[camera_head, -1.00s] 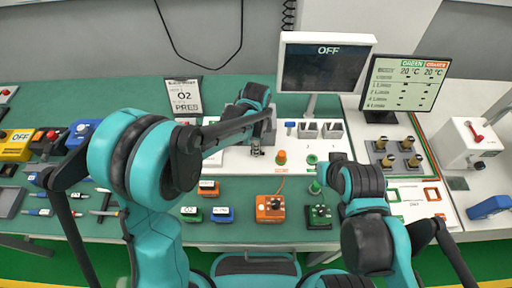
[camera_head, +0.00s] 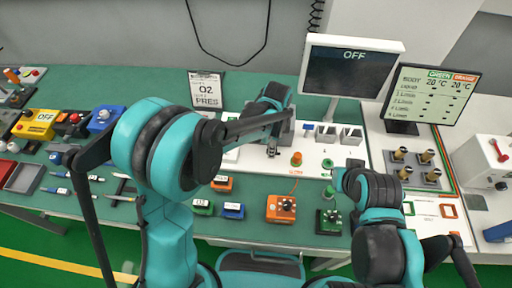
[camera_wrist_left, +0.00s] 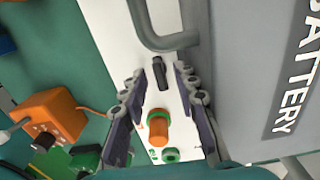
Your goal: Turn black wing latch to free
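In the left wrist view, a small black wing latch (camera_wrist_left: 159,74) stands on a white panel (camera_wrist_left: 116,48), beside the grey battery box (camera_wrist_left: 240,80) with its bar handle. My left gripper (camera_wrist_left: 159,80) has its two dark fingers spread, one on each side of the latch. I see gaps between fingers and latch, so it is not clamped. In the head view the left gripper (camera_head: 272,148) points down at the white panel; the latch cannot be made out there.
An orange knob (camera_wrist_left: 158,128) with a green ring and a green knob stand on the panel near the fingers. An orange box (camera_head: 281,208) and a green box (camera_head: 328,221) sit in front. The OFF monitor (camera_head: 350,72) stands behind. The battery box closely flanks the gripper.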

